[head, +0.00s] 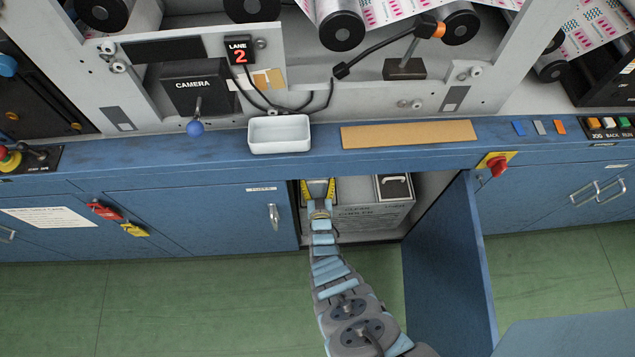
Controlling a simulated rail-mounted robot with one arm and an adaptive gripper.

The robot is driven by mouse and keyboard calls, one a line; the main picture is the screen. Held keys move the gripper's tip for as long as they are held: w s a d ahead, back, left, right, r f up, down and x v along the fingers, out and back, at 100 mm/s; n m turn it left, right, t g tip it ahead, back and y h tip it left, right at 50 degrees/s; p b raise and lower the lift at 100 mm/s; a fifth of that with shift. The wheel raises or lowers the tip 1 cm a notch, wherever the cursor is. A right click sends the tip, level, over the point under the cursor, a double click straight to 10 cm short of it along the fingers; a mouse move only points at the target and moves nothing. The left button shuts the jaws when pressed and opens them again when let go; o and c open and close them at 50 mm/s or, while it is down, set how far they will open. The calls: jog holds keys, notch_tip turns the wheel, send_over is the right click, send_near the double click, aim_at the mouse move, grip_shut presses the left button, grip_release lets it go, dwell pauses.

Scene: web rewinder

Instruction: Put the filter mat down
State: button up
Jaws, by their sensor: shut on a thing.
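My gripper (318,188), with yellow-and-black fingers, reaches into the open cabinet below the blue counter. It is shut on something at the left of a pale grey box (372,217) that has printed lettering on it. What it holds is mostly hidden by the fingers and is too small to make out clearly; it fits the filter mat, but its outline cannot be seen. Whether it touches the box or the cabinet floor cannot be told. A dark-framed piece with a handle (394,187) is at the right on the box.
The blue cabinet door (450,265) stands open right of my arm; a closed door (205,220) is at left. A white tray (279,134) and a flat tan strip (408,134) lie on the counter (210,150). A red rotary switch (497,165) sits near the door.

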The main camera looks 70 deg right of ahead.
jog(key=o, duration=1)
jog(key=shift+f, duration=0.1)
jog(key=shift+o, duration=0.2)
jog(key=shift+s+a+r+p, duration=0.2)
jog(key=shift+a+r+p, duration=0.2)
jog(key=shift+p, duration=0.25)
jog(key=p+v, duration=0.5)
jog(key=v, duration=0.6)
jog(key=shift+p, duration=0.35)
jog(key=shift+f, duration=0.15)
